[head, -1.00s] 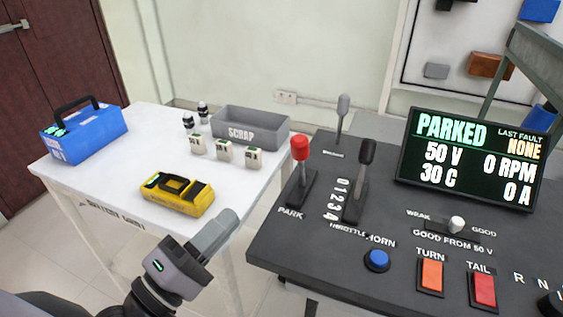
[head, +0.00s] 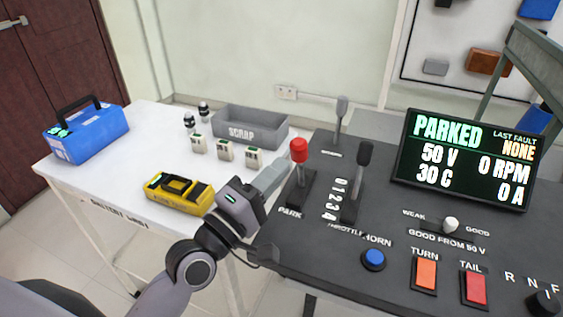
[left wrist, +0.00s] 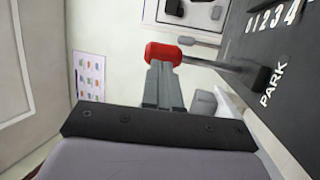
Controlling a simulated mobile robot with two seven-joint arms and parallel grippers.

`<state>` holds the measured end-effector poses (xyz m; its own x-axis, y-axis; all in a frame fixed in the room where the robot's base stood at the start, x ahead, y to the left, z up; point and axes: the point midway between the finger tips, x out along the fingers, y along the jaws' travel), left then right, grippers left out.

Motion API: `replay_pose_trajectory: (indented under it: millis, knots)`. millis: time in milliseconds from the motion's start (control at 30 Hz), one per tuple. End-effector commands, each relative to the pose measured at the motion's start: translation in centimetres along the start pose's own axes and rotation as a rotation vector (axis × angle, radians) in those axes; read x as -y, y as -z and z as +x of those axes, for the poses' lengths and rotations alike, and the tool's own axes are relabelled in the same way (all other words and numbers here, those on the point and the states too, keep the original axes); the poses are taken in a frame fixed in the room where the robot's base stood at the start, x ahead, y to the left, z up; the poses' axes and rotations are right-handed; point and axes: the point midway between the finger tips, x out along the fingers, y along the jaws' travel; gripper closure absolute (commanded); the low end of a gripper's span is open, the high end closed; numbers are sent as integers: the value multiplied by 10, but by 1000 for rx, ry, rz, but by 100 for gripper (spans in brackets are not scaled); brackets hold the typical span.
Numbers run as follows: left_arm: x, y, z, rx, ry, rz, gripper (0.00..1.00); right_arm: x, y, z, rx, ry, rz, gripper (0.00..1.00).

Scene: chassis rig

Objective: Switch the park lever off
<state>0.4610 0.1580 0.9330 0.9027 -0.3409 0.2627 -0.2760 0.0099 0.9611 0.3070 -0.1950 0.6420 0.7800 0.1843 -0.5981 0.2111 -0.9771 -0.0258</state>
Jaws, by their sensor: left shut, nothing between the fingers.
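The park lever has a red knob (head: 299,150) on a dark stem and stands upright in its slot on the dark console, above the PARK label. My left gripper (head: 280,171) is shut and empty, just left of the lever and slightly below its knob in the head view. In the left wrist view the shut fingers (left wrist: 162,82) point at the red knob (left wrist: 163,54), and their tips overlap its lower edge. I cannot tell whether they touch it. The display (head: 464,158) reads PARKED. My right gripper is not in view.
The throttle lever (head: 359,180) stands close to the right of the park lever. Farther right are a blue horn button (head: 374,259) and orange (head: 426,273) and red (head: 474,288) buttons. The white table (head: 115,180) at left holds a yellow device (head: 180,194) and a scrap bin (head: 250,128).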

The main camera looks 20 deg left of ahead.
Motion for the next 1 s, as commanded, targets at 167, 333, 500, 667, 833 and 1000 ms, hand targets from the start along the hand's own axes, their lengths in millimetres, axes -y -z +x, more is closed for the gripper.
replay_pose_trajectory:
  millis: [167, 333, 500, 667, 833, 1000]
  knots:
    - [0, 0, 14, 0, 1, 0, 100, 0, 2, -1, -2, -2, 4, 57]
    - [0, 0, 18, 0, 1, 0, 100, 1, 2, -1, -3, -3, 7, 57]
    - [0, 0, 17, 0, 1, 0, 100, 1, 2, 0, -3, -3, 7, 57]
    - [0, 0, 18, 0, 3, 0, 100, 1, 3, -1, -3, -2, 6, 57]
    - [-4, 1, 21, -1, 21, -7, 100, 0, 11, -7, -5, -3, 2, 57]
    - [-9, 4, 28, -2, 65, -22, 100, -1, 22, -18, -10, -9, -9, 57]
